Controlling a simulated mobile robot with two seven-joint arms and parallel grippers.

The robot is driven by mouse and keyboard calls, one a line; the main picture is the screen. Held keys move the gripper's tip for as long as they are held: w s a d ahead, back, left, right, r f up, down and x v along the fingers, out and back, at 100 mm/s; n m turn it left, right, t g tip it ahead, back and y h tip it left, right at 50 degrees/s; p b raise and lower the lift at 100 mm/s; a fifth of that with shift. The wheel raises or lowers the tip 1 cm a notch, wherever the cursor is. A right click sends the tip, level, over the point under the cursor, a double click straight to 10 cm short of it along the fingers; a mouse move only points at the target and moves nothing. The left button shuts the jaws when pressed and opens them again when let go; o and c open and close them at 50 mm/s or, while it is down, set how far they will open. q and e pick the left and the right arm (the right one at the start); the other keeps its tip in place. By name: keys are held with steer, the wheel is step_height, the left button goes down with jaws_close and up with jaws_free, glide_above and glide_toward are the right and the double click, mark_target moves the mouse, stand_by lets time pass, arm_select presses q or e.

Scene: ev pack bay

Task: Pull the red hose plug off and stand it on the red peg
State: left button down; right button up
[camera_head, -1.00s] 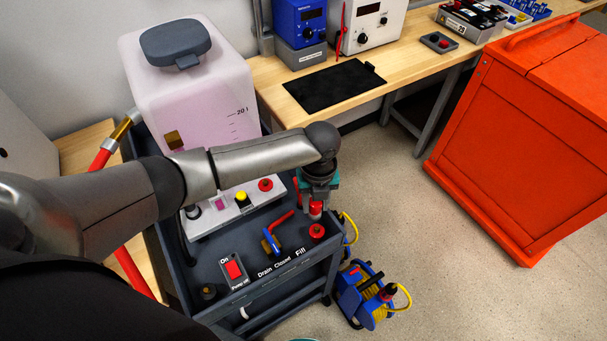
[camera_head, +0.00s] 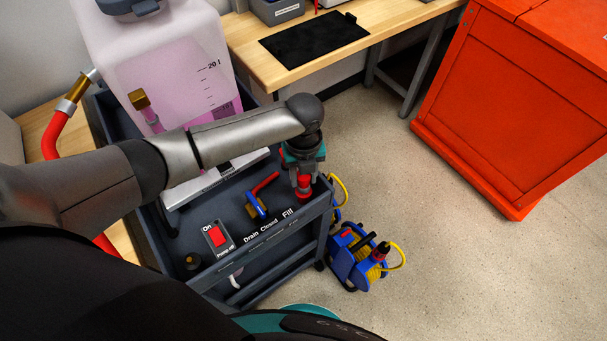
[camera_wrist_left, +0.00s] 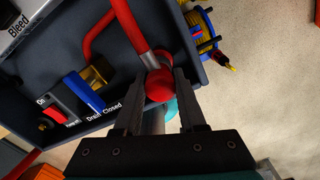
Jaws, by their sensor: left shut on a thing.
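My left gripper (camera_head: 303,170) points down over the front right corner of the dark cart, beside the "Fill" label. It is shut on the red hose plug (camera_head: 304,183). In the left wrist view the rounded red plug (camera_wrist_left: 160,86) sits between the two dark fingers (camera_wrist_left: 158,100). The red peg cannot be told apart from the plug; the gripper hides much of this spot. I cannot tell whether the plug touches anything below it. My right gripper is not in view.
The dark cart (camera_head: 282,238) carries a blue-handled valve (camera_head: 256,204), a red pump switch (camera_head: 217,236) and a tank of pink fluid (camera_head: 185,80). A blue and yellow cable reel (camera_head: 355,258) stands beside the cart. Floor is clear toward the orange cabinet (camera_head: 500,110).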

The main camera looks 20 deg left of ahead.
arm_select(q)
steer(key=shift+r, duration=0.1)
stand_by(0.4)
steer(key=shift+p, duration=0.6)
stand_by(0.6)
steer(key=shift+f+b, duration=0.45)
steer(key=shift+f, duration=0.2)
steer(key=c, duration=0.8)
jaws_free()
steer(key=shift+o, duration=0.2)
step_height(320, 180, up, 11)
steer(key=p, duration=1.1)
